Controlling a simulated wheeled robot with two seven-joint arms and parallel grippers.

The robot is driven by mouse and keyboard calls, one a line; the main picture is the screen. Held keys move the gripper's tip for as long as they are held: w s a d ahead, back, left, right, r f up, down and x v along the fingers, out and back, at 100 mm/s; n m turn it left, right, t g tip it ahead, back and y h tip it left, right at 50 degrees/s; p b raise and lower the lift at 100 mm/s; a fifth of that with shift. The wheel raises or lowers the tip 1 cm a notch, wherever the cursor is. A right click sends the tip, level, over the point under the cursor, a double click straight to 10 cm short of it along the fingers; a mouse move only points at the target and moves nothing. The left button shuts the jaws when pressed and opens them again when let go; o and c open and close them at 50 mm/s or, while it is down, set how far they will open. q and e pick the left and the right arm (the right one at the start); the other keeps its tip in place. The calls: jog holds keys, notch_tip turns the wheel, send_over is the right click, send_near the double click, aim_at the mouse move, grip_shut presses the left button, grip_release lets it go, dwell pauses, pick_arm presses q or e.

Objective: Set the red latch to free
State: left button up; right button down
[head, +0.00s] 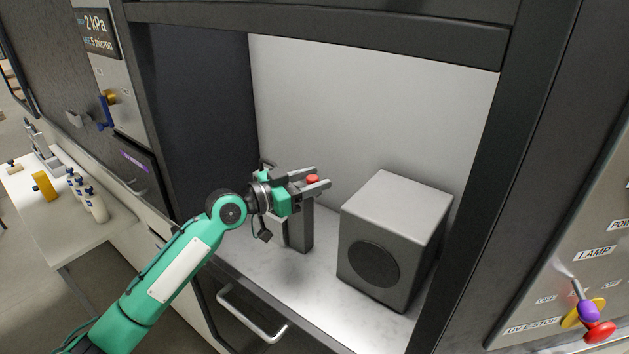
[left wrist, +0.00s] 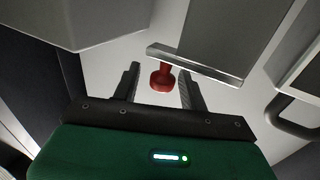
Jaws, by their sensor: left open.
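The red latch (head: 312,179) is a small red knob at the top of a grey post (head: 301,225) inside the cabinet. My left gripper (head: 322,178) is open, with its fingers reaching over the post and the red knob showing between them. In the left wrist view the red knob (left wrist: 162,77) sits between the two fingertips (left wrist: 159,70), with a gap on both sides. It lies beside a grey metal edge (left wrist: 195,62). I cannot tell which position the latch is set to. My right gripper is not in view.
A grey box with a round dark disc (head: 395,240) stands right of the post on the pale cabinet floor (head: 268,272). Dark frame sides bound the opening. A panel with coloured knobs (head: 587,311) is at far right. A side table (head: 60,215) with bottles is at left.

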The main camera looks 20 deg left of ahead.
pick_arm(q)
jog(key=b+v, duration=0.6)
jog(key=v, duration=0.7)
jog(key=shift+s+d+b, duration=0.15)
jog(key=shift+d+b, duration=0.05)
jog(key=shift+b, duration=0.2)
jog(key=shift+a, duration=0.1)
